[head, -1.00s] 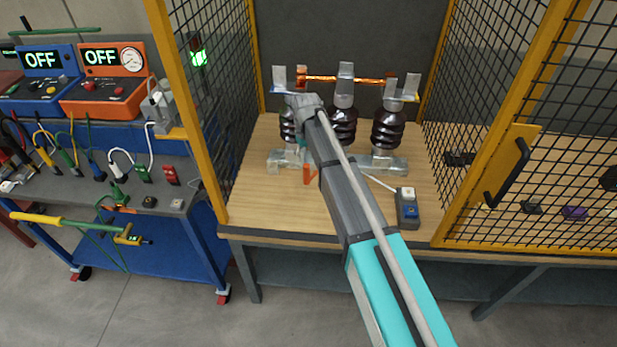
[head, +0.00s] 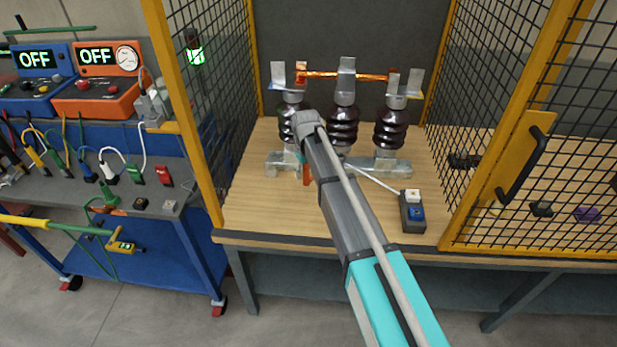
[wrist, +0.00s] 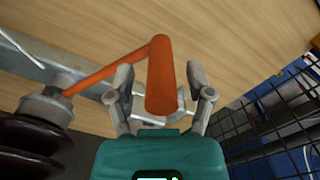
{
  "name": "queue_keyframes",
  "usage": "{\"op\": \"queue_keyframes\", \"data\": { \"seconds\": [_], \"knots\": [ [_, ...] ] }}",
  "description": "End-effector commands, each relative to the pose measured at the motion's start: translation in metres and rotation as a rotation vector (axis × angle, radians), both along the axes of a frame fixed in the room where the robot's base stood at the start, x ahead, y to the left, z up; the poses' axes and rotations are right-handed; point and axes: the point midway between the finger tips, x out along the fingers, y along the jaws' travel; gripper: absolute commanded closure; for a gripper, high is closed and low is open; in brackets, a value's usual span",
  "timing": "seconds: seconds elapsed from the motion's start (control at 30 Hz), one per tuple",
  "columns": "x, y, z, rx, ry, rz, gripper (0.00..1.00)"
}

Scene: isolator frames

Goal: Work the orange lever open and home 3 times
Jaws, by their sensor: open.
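The orange lever (wrist: 163,75) has a round grip and a flat arm running to the metal base beside a dark insulator (wrist: 32,135). In the wrist view its grip lies between the two spread fingers of my gripper (wrist: 158,84), with a gap visible on the right side; contact on the left is unclear. In the head view only a short piece of the lever (head: 307,174) shows, hanging below my wrist (head: 308,122), which hides the rest. A copper bar (head: 345,77) spans the tops of the brown insulators (head: 389,130); whether its ends are seated is unclear.
Yellow-framed mesh panels (head: 195,110) stand on both sides of the wooden bench (head: 255,200). A small box with white and blue buttons (head: 412,212) sits right of my arm. A cart (head: 130,210) with two units reading OFF stands at the left.

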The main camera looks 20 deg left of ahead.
Motion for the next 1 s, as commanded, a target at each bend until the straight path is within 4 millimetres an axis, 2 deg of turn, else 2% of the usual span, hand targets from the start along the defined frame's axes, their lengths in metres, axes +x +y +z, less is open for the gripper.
{"op": "queue_keyframes", "data": {
  "seconds": [0.5,0.87,1.0],
  "knots": [
    [-0.0001,0.0002,-0.005,0.0,0.0,0.0,0.34],
    [0.0002,-0.0001,-0.005,0.0,0.0,0.0,1.0],
    [0.0004,-0.0002,-0.005,-0.001,-0.001,0.0,1.0]
  ]
}}
